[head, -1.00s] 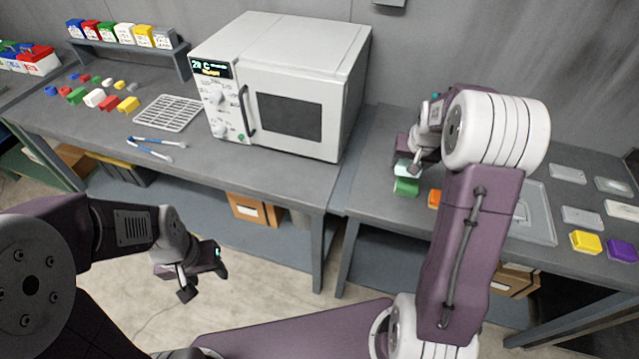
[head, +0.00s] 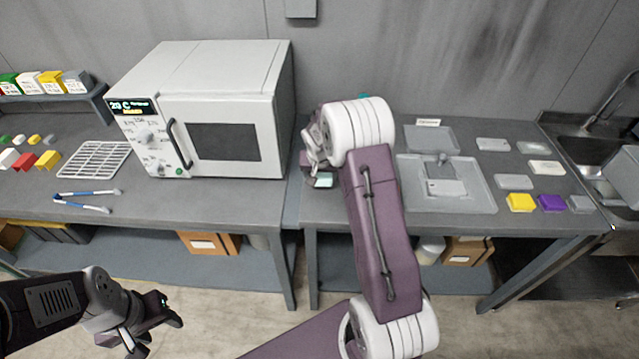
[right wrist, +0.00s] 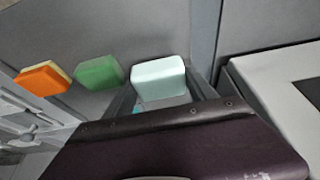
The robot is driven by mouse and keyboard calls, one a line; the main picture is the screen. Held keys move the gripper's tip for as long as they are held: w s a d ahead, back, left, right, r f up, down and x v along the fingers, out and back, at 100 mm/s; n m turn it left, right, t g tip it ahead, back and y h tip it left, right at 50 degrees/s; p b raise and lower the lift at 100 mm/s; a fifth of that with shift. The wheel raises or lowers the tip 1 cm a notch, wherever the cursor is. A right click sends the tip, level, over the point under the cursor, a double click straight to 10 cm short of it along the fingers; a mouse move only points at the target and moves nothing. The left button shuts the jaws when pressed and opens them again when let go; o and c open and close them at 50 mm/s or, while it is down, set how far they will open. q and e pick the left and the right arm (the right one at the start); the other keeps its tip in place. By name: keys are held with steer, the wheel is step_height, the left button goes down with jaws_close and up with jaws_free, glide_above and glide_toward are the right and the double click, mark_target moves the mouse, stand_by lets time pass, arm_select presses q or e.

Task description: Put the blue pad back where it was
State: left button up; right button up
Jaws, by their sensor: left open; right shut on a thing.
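My right gripper (head: 317,172) is shut on a pale bluish pad (head: 323,181), over the front left part of the right table. In the right wrist view the pad (right wrist: 160,78) sits between the fingers, and a green pad (right wrist: 99,72) and an orange pad (right wrist: 42,79) lie beside it in a row. In the head view my right arm hides those two pads. I cannot tell whether the held pad touches the table. My left gripper (head: 158,338) is open and empty, low in front of the left table.
A white oven (head: 235,140) stands left of the held pad. Right of my arm are a grey tray (head: 475,202), several grey pads, a yellow pad (head: 521,202) and a purple pad (head: 551,202). A white rack (head: 93,158) and blue tweezers (head: 85,202) lie on the left table.

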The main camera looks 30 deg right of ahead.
mark_target(320, 183)
steer(key=shift+w+a+f, duration=0.1)
steer(key=shift+w+a, duration=0.05)
steer(key=shift+f, duration=2.15)
steer(key=o, duration=1.2)
steer(key=shift+r, duration=0.5)
steer(key=v, duration=1.2)
steer(key=s+a+f+n+g+y, duration=0.1)
steer(key=s+a+n, duration=0.1)
steer(key=s+a, duration=0.2)
steer(key=s+a+f+n, duration=0.1)
steer(key=s+a, duration=0.3)
steer(key=s, duration=0.6)
steer(key=s+a+f+n+g+y, duration=0.1)
steer(key=s+a+n, duration=0.2)
steer(key=s, duration=0.4)
steer(key=shift+s+a+f+g+y, duration=0.15)
steer(key=shift+a+f+g+y, duration=0.2)
steer(key=shift+a, duration=0.4)
